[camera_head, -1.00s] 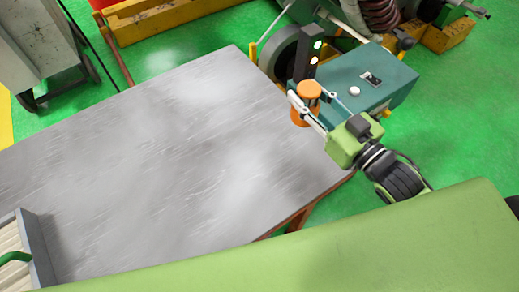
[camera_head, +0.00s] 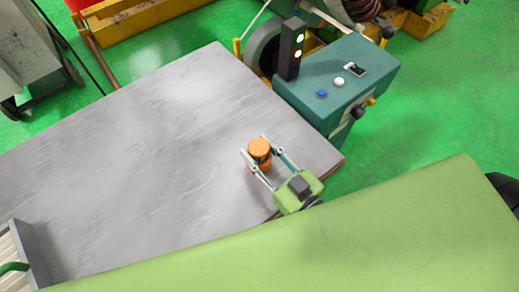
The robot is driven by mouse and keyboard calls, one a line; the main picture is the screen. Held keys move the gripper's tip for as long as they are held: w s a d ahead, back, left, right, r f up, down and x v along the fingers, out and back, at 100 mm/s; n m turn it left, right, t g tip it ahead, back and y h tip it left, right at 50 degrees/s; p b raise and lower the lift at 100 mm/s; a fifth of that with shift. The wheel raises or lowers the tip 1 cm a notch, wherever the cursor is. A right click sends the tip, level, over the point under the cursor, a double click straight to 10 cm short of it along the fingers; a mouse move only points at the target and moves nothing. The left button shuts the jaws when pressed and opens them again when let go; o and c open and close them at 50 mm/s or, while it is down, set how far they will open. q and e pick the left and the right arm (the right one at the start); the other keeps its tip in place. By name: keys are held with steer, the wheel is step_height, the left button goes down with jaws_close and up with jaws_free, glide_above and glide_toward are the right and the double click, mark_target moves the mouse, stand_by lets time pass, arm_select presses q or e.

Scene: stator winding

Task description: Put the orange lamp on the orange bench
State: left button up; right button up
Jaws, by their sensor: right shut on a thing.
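The orange lamp (camera_head: 259,147) is a small upright cylinder with a wider round cap. My right gripper (camera_head: 257,151) is shut on it, with one finger on each side. The lamp is over the right part of a bench with a scratched grey metal top (camera_head: 150,150) and a brownish-orange edge. I cannot tell whether its base touches the top. My left gripper is not in view.
A grey-walled tray (camera_head: 35,256) sits at the lower left. Most of the bench top is clear. An orange-yellow beam (camera_head: 140,20) lies behind.

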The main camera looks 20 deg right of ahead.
steer(key=shift+f, duration=0.15)
steer(key=o, duration=1.2)
steer(key=shift+o, duration=0.2)
steer(key=shift+r, duration=0.2)
steer(key=b+v, duration=0.1)
steer(key=v, duration=0.4)
steer(key=b+v, duration=0.1)
steer(key=v, duration=0.4)
steer(key=shift+s+d+f, duration=0.15)
steer(key=shift+s+f, duration=0.05)
steer(key=shift+s, duration=0.15)
steer(key=shift+s+d+r, duration=0.1)
steer(key=shift+s+d, duration=0.1)
steer(key=shift+s, duration=0.4)
